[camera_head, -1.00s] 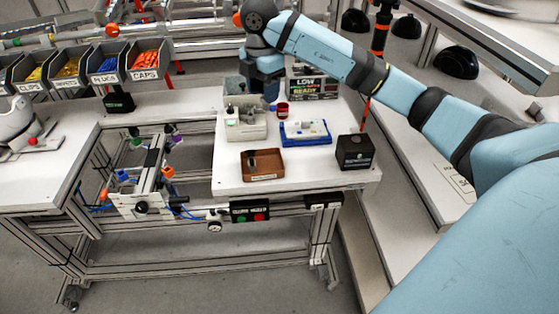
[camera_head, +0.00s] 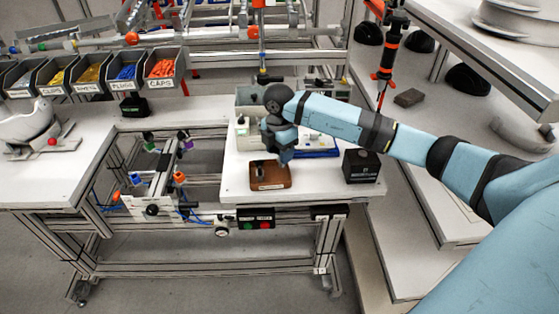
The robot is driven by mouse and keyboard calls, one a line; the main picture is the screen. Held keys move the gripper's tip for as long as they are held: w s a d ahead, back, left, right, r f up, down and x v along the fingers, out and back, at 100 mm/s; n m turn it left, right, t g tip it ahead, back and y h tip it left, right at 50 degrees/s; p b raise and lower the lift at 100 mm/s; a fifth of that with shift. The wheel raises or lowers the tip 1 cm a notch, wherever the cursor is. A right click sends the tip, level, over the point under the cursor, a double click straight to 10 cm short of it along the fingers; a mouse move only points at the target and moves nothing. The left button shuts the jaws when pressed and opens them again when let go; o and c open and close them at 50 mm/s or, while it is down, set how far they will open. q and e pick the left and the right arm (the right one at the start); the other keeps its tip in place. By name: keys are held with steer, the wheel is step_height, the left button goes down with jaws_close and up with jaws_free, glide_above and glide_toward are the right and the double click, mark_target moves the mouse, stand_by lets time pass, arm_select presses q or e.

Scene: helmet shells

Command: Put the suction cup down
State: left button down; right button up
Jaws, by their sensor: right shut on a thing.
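My right gripper (camera_head: 286,159) points down just above the brown tray (camera_head: 260,184) on the white work table, near the tray's back right part. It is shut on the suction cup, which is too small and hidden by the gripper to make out. I cannot tell whether the cup touches the tray. My left gripper is not in view.
A black box (camera_head: 361,167) stands to the right of the tray. A blue-edged case (camera_head: 318,153) and a grey-white machine (camera_head: 243,130) are behind, partly hidden by my arm. Labelled bins (camera_head: 162,68) are at the back left. The table's front edge is close to the tray.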

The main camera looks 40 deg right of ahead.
step_height(320, 180, down, 4)
steer(key=shift+r+p, duration=0.1)
steer(key=shift+p, duration=0.2)
steer(key=shift+f, duration=0.35)
steer(key=shift+f, duration=0.2)
steer(key=o, duration=0.9)
steer(key=shift+r, duration=0.1)
